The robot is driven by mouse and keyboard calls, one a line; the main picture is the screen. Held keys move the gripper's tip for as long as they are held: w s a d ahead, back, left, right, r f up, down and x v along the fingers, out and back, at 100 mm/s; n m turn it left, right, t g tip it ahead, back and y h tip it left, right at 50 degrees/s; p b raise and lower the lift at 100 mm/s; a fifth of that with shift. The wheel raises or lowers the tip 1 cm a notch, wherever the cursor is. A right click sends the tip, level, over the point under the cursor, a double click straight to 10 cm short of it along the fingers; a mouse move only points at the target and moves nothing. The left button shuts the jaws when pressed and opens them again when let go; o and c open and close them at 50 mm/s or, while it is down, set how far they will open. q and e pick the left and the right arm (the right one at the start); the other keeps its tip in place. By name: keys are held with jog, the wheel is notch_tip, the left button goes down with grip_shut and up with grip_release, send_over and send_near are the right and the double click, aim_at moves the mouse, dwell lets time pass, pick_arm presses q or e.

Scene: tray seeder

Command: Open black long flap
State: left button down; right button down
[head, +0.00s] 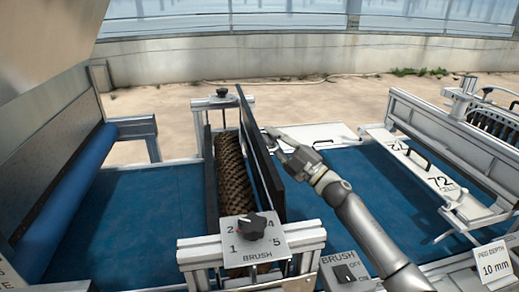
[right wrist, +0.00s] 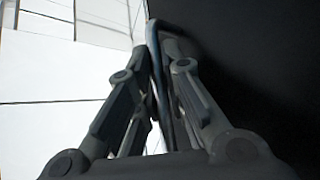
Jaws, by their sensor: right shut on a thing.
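The black long flap (head: 259,150) stands nearly upright along the right side of the brown brush roller (head: 231,165) in the head view. My right gripper (head: 272,136) is at the flap's right face, near its middle. In the right wrist view my right gripper (right wrist: 160,85) is shut on a thin dark handle bar (right wrist: 153,40), with the flap's black face (right wrist: 245,70) filling the right side. The fingers partly hide the handle. My left gripper is not in view.
The brush dial plate (head: 254,241) stands at the roller's near end, with a brush switch box (head: 345,272) to its right. Blue belt (head: 120,220) lies on both sides. A white hinged plate marked 72 (head: 420,172) is at the right, beyond my right arm.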

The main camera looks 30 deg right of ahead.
jog(key=shift+s+d+f+m+t+h+b, duration=0.25)
jog(key=shift+d+f+m+t+b, duration=0.1)
jog(key=shift+d+m+b, duration=0.3)
jog(key=shift+s+d+f+m+t+h+b, duration=0.2)
jog(key=shift+d+f+m+t+b, duration=0.2)
jog(key=shift+d+m+b, duration=0.3)
jog(key=shift+s+d+f+m+t+h+b, duration=0.15)
jog(key=shift+d+f+m+t+h+b, duration=0.15)
jog(key=shift+d+m+b, duration=0.35)
jog(key=shift+d+f, duration=0.1)
jog(key=shift+d, duration=0.05)
jog(key=c, duration=1.8)
grip_release()
jog(key=shift+s+d, duration=0.1)
jog(key=v, duration=1.2)
